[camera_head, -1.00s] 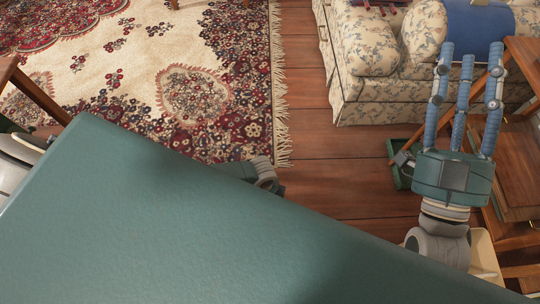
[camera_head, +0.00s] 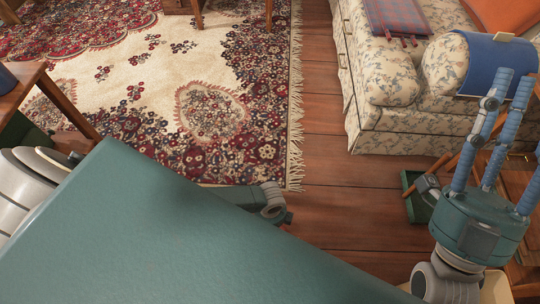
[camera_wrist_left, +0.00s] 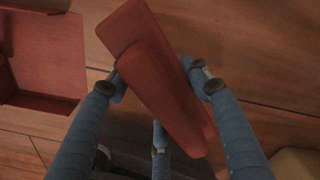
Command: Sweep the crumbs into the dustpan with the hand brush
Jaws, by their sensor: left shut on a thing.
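A red block-like piece with a tapering handle, seemingly the hand brush (camera_wrist_left: 165,85), shows in the left wrist view. My left gripper (camera_wrist_left: 160,78) has its blue fingers on both sides of it and is shut on it. A shallow red tray with raised walls, seemingly the dustpan (camera_wrist_left: 42,55), lies on the wooden floor at the upper left, apart from the brush. My right gripper (camera_head: 511,84) is open and empty at the right in the head view, fingers pointing up the picture. I see no crumbs. My left gripper is hidden in the head view.
A floral sofa (camera_head: 395,90) stands at the upper right, with a green box-like thing (camera_head: 417,207) on the floor below it. A patterned rug (camera_head: 150,70) covers the left. Wooden furniture (camera_head: 28,85) stands at the left edge. Bare floor (camera_head: 325,150) lies between rug and sofa.

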